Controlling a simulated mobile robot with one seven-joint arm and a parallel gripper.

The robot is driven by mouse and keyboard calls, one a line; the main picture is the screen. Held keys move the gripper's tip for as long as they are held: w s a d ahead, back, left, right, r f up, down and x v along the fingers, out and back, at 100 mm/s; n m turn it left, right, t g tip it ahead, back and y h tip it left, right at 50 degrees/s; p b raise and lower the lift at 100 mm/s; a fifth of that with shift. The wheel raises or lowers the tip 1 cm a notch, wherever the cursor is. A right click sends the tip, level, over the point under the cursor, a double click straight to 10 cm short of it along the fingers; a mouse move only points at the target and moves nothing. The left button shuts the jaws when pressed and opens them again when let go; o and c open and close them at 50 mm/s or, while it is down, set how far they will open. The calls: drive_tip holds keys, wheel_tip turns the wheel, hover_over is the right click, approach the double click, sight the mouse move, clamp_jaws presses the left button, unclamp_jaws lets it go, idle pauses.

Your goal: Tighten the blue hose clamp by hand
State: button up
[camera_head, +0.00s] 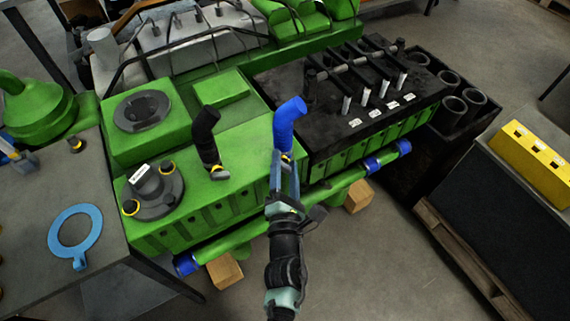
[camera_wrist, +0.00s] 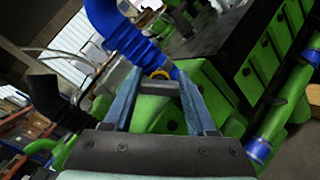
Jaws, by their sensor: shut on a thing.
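The blue hose (camera_head: 287,122) stands up from the green engine block, its bent top leaning to the right. It also shows in the wrist view (camera_wrist: 122,35), where its ribbed lower part runs down between my fingers. The blue hose clamp, with a yellow part (camera_wrist: 158,74), sits at the hose's lower end; in the head view my fingers mostly hide it. My gripper (camera_head: 285,160) is at the hose's foot. In the wrist view my gripper (camera_wrist: 160,80) has its two fingers on either side of the clamp, shut on it. The exact contact is hard to see.
A black hose (camera_head: 205,130) with a yellow-marked clamp stands to the left. A round flange (camera_head: 154,190) with yellow parts is farther left. A green pipe with blue bands (camera_head: 374,164) runs along the engine's front. A blue ring (camera_head: 75,230) lies on the left table.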

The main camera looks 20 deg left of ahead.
idle(0.4)
drive_tip(key=o, duration=1.4)
drive_tip(key=shift+s, duration=0.1)
drive_tip(key=b+v, duration=0.1)
drive_tip(key=v, duration=1.2)
